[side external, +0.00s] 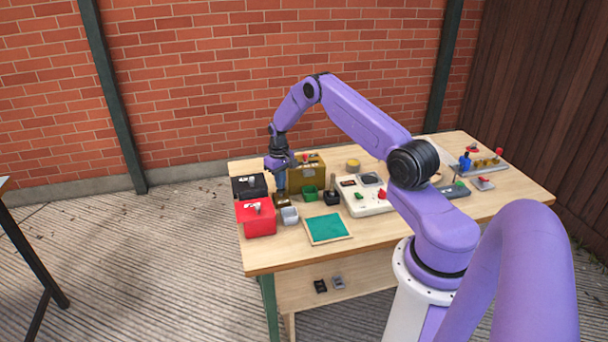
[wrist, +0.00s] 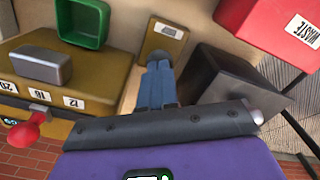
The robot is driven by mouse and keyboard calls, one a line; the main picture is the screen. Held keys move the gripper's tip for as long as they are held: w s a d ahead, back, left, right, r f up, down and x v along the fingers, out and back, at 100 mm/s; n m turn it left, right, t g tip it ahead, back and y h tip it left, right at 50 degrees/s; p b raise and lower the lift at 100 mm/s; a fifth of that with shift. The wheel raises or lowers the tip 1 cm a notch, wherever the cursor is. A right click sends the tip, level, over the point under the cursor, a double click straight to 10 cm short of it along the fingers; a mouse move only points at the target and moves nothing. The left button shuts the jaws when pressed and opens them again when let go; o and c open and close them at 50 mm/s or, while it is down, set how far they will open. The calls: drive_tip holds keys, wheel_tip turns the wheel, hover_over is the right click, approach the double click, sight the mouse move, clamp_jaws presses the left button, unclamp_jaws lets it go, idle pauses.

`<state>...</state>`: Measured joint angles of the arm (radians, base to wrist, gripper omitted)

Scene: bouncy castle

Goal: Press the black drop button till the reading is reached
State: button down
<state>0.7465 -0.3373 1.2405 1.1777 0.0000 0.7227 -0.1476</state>
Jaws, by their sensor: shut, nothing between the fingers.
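My gripper (side external: 280,188) points down at the left end of the table, between the black box (side external: 250,186) and the brass-coloured box (side external: 307,172). In the wrist view its blue fingers (wrist: 158,66) are together with nothing between them. Their tips are over the near end of a small brown block (wrist: 157,48) with a grey plate on top; I cannot tell whether they touch it. The brass-coloured box also shows in the wrist view (wrist: 95,82), with labels 20, 16 and 12 and a red knob (wrist: 24,135). I cannot clearly pick out the black drop button or a reading.
A red box (side external: 257,222) marked WASTE in the wrist view stands at the front left. A grey cup (side external: 289,215), green cup (side external: 310,193), black lever block (side external: 332,197), white panel (side external: 365,205) and green mat (side external: 327,228) crowd the table.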

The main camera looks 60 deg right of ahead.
drive_tip(key=shift+f, duration=1.05)
drive_tip(key=shift+r, duration=2.95)
drive_tip(key=shift+f, duration=1.55)
drive_tip(key=shift+f, duration=0.5)
idle(0.4)
